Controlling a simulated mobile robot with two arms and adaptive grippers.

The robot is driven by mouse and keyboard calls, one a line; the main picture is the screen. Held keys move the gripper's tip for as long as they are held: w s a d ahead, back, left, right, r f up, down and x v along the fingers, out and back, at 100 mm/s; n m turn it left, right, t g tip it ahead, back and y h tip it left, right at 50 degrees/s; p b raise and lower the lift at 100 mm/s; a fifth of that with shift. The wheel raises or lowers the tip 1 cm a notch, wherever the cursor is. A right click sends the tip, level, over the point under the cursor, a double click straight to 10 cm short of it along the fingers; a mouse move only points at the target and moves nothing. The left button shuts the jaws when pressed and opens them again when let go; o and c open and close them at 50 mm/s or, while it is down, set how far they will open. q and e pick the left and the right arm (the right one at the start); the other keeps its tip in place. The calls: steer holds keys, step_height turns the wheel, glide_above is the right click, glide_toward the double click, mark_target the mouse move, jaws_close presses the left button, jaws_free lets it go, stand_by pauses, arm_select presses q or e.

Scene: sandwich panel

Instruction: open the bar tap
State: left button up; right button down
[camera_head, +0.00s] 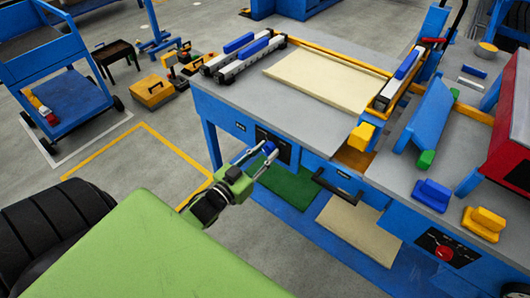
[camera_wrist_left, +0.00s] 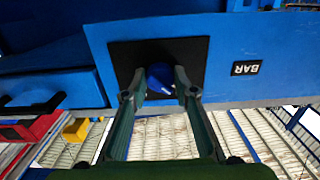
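The bar tap is a blue knob (camera_wrist_left: 160,77) on a black plate (camera_wrist_left: 195,52) in the blue front panel of the bench, beside a label reading BAR (camera_wrist_left: 245,68). My left gripper (camera_wrist_left: 160,92) has its two fingers apart, one on each side of the knob. A narrow gap seems to show at the sides; contact is hard to tell. In the head view, my left gripper (camera_head: 256,157) reaches the panel at the black plate (camera_head: 283,150) and partly covers it. My right gripper is not in view.
The bench's grey top (camera_head: 235,100) holds rails, blue blocks and a beige panel (camera_head: 325,80). A black handle (camera_head: 335,188) sticks out of the front, right of the tap. A red button (camera_head: 444,252) sits farther right. Open floor lies left of the bench.

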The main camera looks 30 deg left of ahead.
arm_select(q)
steer(key=shift+m, duration=0.4)
steer(key=shift+a+m, duration=0.1)
steer(key=shift+m, duration=8.5)
steer(key=o, duration=1.1)
steer(key=shift+r, duration=0.1)
